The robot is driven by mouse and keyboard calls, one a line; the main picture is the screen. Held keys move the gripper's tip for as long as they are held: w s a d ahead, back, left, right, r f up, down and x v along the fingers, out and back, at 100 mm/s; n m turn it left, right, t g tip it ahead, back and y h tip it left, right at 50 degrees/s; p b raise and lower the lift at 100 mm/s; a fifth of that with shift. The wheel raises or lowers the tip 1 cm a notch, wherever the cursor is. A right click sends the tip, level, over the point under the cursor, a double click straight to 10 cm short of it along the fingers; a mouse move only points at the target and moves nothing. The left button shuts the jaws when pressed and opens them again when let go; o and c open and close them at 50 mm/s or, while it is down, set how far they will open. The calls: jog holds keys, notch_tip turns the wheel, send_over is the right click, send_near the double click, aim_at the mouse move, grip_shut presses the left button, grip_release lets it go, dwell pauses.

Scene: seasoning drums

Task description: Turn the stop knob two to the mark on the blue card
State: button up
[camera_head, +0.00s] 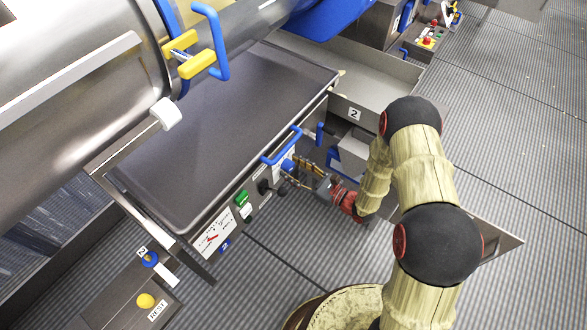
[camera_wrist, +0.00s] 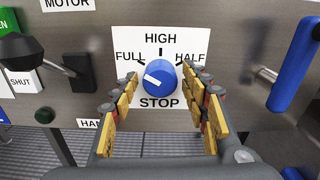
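The round blue knob (camera_wrist: 161,77) sits on a white label plate (camera_wrist: 131,45) reading FULL, HIGH, HALF and STOP. Its white pointer line lies left of centre, slanted, below the FULL mark. My gripper (camera_wrist: 160,88) is open, one yellow-padded finger on each side of the knob's lower part. I cannot tell whether the fingers touch it. In the head view my gripper (camera_head: 292,174) is at the front panel beside the blue knob (camera_head: 288,165), which is partly hidden. A small blue plate (camera_head: 225,246) marked with a figure is low on the panel; I cannot tell if it is the blue card.
A blue handle (camera_wrist: 296,66) stands out at the right. The grey machine top (camera_head: 225,120) lies behind the panel. A pedestal marked REST (camera_head: 132,302) stands lower left.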

jog(key=c, duration=0.9)
jog(key=m+p, duration=0.4)
jog(key=m, duration=0.1)
jog(key=shift+r+m, duration=0.1)
jog(key=shift+m, duration=0.2)
jog(key=m+p, duration=0.2)
jog(key=m, duration=0.4)
jog(key=shift+p, duration=0.35)
jog(key=o, duration=1.1)
jog(key=shift+c, duration=0.2)
jog(key=shift+o, duration=0.4)
jog(key=shift+f, duration=0.2)
